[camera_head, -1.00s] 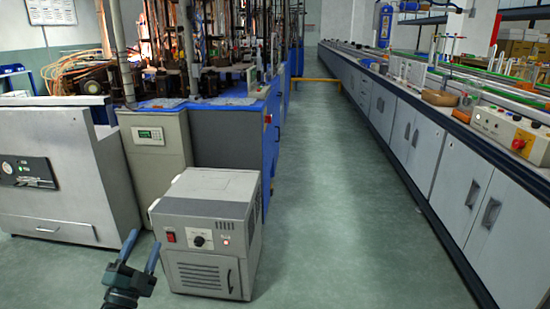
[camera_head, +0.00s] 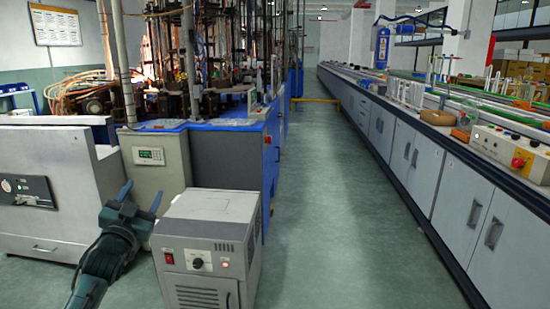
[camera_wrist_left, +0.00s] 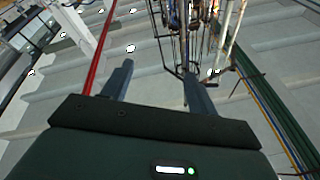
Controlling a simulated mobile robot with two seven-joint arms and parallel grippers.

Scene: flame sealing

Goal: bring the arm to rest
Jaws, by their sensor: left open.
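My left gripper (camera_head: 139,200) is in the lower left of the head view, raised in front of the blue-and-beige machine and left of a grey box unit. Its two fingers point up and are spread apart, with nothing between them. In the left wrist view the same gripper (camera_wrist_left: 158,88) shows two separate dark fingers with an empty gap. My right gripper is in neither view.
The grey box unit (camera_head: 207,250) stands on the floor close to my left arm. The sealing machine (camera_head: 230,150) is behind it. A long bench (camera_head: 420,165) with glassware and a control box (camera_head: 508,150) runs along the right. The green floor aisle (camera_head: 340,230) is clear.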

